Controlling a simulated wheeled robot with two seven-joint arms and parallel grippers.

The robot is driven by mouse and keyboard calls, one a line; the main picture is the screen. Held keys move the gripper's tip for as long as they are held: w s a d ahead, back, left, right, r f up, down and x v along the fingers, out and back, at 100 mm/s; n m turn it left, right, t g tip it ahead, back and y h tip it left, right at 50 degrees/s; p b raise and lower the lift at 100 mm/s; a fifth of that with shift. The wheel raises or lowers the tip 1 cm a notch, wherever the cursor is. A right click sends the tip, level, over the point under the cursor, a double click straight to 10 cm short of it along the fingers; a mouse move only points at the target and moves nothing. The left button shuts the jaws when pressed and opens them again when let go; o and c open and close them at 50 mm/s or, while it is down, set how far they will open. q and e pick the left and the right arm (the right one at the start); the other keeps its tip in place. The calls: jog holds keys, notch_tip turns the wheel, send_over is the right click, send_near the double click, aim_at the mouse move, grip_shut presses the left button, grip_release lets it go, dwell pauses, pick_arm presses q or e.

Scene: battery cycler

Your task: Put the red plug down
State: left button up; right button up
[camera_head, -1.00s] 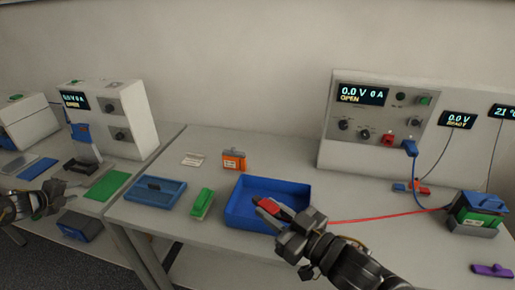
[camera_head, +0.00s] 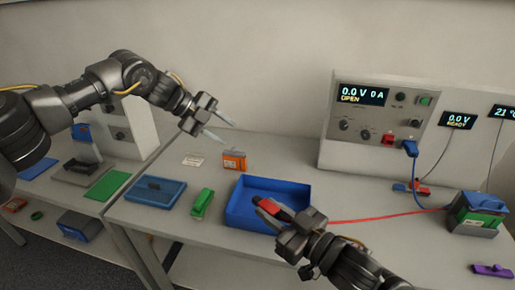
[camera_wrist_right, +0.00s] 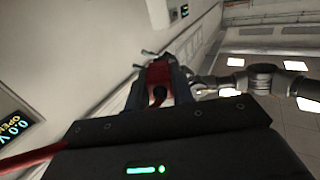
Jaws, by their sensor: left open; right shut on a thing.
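The red plug (camera_head: 268,206) is in my right gripper (camera_head: 274,213), which is shut on it over the front part of the blue tray (camera_head: 236,208). In the right wrist view the red plug (camera_wrist_right: 159,80) sits between the fingers. A red cable (camera_head: 370,217) runs right from near the gripper toward the green and blue battery unit (camera_head: 478,214). I cannot tell whether the plug touches the tray floor. My left gripper (camera_head: 222,128) is open and empty, raised in the air behind and left of the tray, near the orange block (camera_head: 234,161).
The cycler (camera_head: 385,125) stands at the back right, with a red socket (camera_head: 388,139) and a blue plug (camera_head: 410,148) on its front. A green block (camera_head: 202,203) and a flat blue tray (camera_head: 155,191) lie left.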

pick_arm(q)
jog(key=s+d+r+g+y, duration=0.2)
jog(key=s+d+r+y, duration=0.15)
jog(key=s+d, duration=0.4)
pick_arm(e)
jog(key=shift+s+d+r, duration=0.1)
jog(key=shift+s+r, duration=0.05)
jog(key=shift+s, duration=0.15)
pick_arm(q)
notch_tip(320, 180, up, 3)
jog(key=n+y, duration=0.2)
jog(key=y, duration=0.4)
send_over(257, 198)
pick_arm(e)
jog(key=shift+w, duration=0.1)
pick_arm(q)
jog(key=shift+w+f+t, duration=0.1)
jog(key=shift+f+t, duration=0.05)
jog(key=shift+t, duration=0.15)
pick_arm(e)
jog(key=shift+w+a, duration=0.1)
jog(key=shift+a, duration=0.1)
pick_arm(q)
notch_tip(257, 198, down, 12)
jog(key=shift+d+r, duration=0.1)
grip_shut()
pick_arm(e)
jog(key=o, duration=0.8)
jog(key=shift+d, duration=0.1)
